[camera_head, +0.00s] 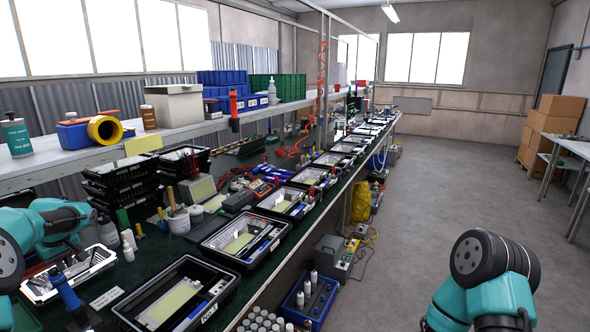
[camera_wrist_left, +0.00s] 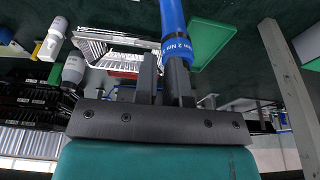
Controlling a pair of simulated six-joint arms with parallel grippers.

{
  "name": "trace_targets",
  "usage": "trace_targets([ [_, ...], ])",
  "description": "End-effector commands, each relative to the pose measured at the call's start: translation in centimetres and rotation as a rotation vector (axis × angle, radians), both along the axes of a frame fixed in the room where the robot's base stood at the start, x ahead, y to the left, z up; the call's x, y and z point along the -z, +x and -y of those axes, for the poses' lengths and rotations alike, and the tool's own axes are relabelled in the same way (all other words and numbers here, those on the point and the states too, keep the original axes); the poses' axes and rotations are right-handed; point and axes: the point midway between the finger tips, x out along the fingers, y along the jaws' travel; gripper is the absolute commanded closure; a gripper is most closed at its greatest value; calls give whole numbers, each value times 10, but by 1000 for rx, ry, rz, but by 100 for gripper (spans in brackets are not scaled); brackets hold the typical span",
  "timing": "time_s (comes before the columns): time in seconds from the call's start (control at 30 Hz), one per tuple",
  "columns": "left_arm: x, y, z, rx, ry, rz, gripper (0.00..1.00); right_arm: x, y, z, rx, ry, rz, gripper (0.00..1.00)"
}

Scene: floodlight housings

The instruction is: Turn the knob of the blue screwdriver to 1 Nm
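The blue screwdriver (camera_head: 65,294) shows at the lower left in the head view, tilted, in front of a white tray of small parts (camera_head: 72,275). In the left wrist view its blue handle (camera_wrist_left: 195,28) comes down from the top edge, with a label band that seems to read "2 Nm". My left gripper (camera_wrist_left: 165,75) appears closed on the lower end of this handle. The handle covers the tip of one finger, so the contact is partly hidden. My right arm is at the lower right in the head view. Its gripper is out of view.
Black trays (camera_head: 178,299) with housings line the green-topped bench. White bottles (camera_head: 128,246) and a cup of tools (camera_head: 178,219) stand behind the tray. A shelf (camera_head: 60,160) runs above. A green bin (camera_wrist_left: 222,38) shows in the left wrist view.

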Motion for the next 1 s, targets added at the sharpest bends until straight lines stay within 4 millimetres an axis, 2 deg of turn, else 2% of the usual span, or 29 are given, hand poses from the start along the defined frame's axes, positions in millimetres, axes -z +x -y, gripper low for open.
trace_targets([
  [0.03, 14, -1, 1, 1, -12, -14, 100, 0, 0, 1, 1, 0, 0, 57],
  [1.0, 5, -18, -9, -3, -2, -7, 100, 0, 0, 0, 1, 0, 0, 57],
])
